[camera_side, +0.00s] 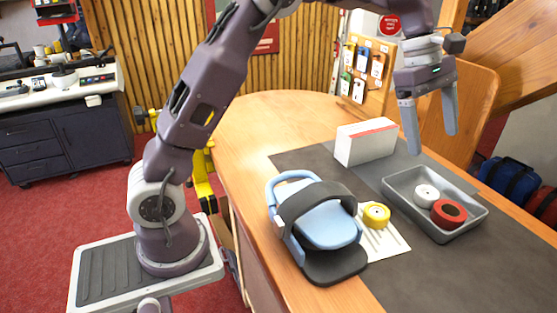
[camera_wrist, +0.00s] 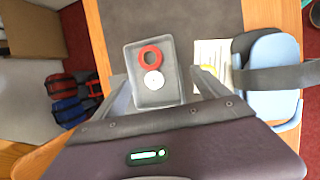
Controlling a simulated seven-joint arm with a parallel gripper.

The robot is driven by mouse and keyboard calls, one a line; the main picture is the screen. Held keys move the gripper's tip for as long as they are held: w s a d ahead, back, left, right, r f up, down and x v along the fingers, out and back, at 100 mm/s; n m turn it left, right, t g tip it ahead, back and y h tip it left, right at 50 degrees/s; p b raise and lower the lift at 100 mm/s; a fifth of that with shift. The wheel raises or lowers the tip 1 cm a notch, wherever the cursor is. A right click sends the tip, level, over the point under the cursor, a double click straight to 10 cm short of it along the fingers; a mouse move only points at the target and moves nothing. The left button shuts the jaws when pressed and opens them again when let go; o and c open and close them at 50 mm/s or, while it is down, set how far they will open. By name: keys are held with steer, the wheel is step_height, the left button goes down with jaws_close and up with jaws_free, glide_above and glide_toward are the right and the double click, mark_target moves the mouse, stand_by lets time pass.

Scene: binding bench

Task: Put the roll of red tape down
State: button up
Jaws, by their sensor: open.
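The roll of red tape (camera_side: 448,213) lies in a grey tray (camera_side: 398,180), touching or very near a roll of white tape (camera_side: 426,194). In the wrist view the red roll (camera_wrist: 150,55) sits flat in the tray, and the white roll (camera_wrist: 154,79) is just below it. My gripper (camera_side: 432,142) is open and empty, raised above the tray and the dark mat. In the wrist view its two fingers (camera_wrist: 156,88) stand apart on either side of the tray, with nothing held between them.
A roll of yellow tape (camera_side: 376,215) sits on a striped white card (camera_side: 394,243), left of the tray. Beside it stands a blue and black binding device (camera_side: 325,222). A white box (camera_side: 366,142) stands behind the tray. The mat (camera_side: 440,277) is clear at the front.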

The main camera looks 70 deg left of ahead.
steer(key=s+a+r+m+t+y, duration=0.1)
steer(key=s+r+m, duration=0.5)
steer(key=s, duration=0.7)
steer(key=s+a+f+m+t+y, duration=0.1)
steer(key=s+f+m, duration=0.1)
steer(key=s+m, duration=0.2)
steer(key=s+a+f+m+y, duration=0.1)
steer(key=s+m, duration=0.3)
steer(key=s, duration=0.6)
steer(key=s+a+f+m+t+y, duration=0.1)
steer(key=s+f+m, duration=0.2)
steer(key=s, duration=0.4)
steer(key=shift+f+m+t, duration=0.3)
steer(key=shift+m, duration=0.3)
